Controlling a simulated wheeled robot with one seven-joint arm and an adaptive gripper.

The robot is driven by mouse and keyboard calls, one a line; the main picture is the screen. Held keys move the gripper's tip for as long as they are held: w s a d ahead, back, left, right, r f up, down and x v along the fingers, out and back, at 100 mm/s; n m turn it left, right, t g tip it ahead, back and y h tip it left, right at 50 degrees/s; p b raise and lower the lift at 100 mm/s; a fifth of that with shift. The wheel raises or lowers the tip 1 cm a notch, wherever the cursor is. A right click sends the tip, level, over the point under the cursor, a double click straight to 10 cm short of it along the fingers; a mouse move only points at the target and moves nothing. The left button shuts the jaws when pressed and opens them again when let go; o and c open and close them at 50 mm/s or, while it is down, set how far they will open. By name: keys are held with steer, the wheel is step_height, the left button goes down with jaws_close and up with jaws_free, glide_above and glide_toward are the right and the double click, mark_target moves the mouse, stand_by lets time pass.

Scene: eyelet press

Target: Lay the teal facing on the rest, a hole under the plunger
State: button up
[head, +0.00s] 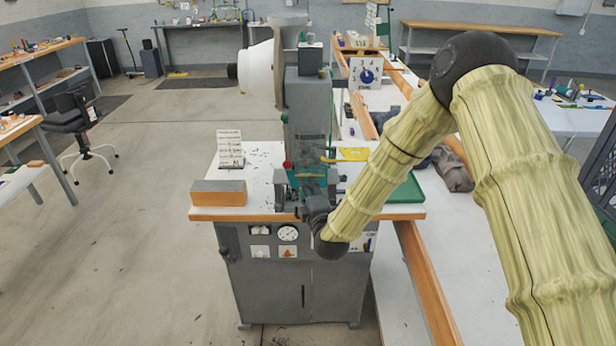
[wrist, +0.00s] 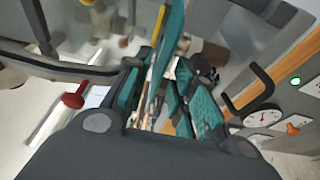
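My gripper (head: 318,200) is at the front of the grey press, low by its working area. In the wrist view its two fingers (wrist: 167,78) reach away from the dark palm and close in toward each other. A thin teal piece, apparently the teal facing (wrist: 170,40), shows nearly edge-on between the fingertips and extends past them. Teal also shows at the press in the head view (head: 312,174), just beyond the gripper. The press (head: 307,110) stands upright on a white-topped bench. The rest, the plunger tip and the facing's holes cannot be made out clearly.
A wood-and-grey block (head: 218,193) sits left on the bench (head: 262,160), and a card stand (head: 230,150) behind it. A green mat (head: 407,190) lies right. A red knob (wrist: 75,98) is close to the left finger. A black handle (wrist: 250,90) and gauge (wrist: 263,117) are at right.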

jaws_close()
steer(key=shift+s+r, duration=0.1)
steer(key=shift+s, duration=0.05)
stand_by(0.7)
steer(key=shift+a, duration=0.35)
steer(key=shift+a+r+b, duration=0.15)
steer(key=shift+a+b, duration=0.2)
steer(key=shift+a, duration=1.1)
steer(key=shift+a, duration=0.2)
steer(key=shift+b, duration=0.45)
stand_by(0.5)
stand_by(1.1)
